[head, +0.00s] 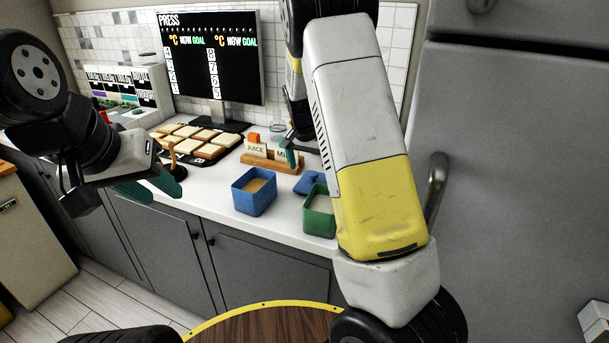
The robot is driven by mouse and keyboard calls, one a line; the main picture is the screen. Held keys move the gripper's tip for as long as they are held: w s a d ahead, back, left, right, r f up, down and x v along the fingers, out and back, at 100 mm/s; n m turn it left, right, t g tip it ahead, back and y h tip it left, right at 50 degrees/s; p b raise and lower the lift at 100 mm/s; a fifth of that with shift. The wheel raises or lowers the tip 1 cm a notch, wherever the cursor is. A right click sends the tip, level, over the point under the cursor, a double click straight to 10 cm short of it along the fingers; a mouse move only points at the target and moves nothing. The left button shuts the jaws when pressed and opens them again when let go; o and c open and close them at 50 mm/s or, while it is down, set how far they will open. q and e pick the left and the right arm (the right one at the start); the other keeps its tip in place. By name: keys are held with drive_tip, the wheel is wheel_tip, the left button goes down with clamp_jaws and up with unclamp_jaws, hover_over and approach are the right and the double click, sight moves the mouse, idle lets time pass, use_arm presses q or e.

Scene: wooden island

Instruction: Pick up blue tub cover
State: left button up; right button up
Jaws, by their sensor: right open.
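A blue tub (254,199), open at the top with pale contents, stands on the white counter. A flat blue piece, which looks like the blue tub cover (307,183), lies to its right, behind the green tub (319,222); my right arm may hide part of it. My right gripper (290,150) is open, above and behind the cover, near the label stand. It is partly hidden by my right arm and appears apart from the cover.
A wooden stand with JUICE label cards (270,157) sits behind the tubs. A dark tray of bread-like slices (198,143) and a monitor (210,58) stand further back. Bare counter lies left of the blue tub.

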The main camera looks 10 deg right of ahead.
sight(313, 173)
drive_tip(key=x, duration=0.4)
drive_tip(key=shift+s+d+f, duration=0.15)
drive_tip(key=shift+d+f, duration=0.05)
drive_tip(key=shift+f, duration=0.25)
drive_tip(key=c, duration=1.2)
drive_tip(key=shift+r, duration=5.05)
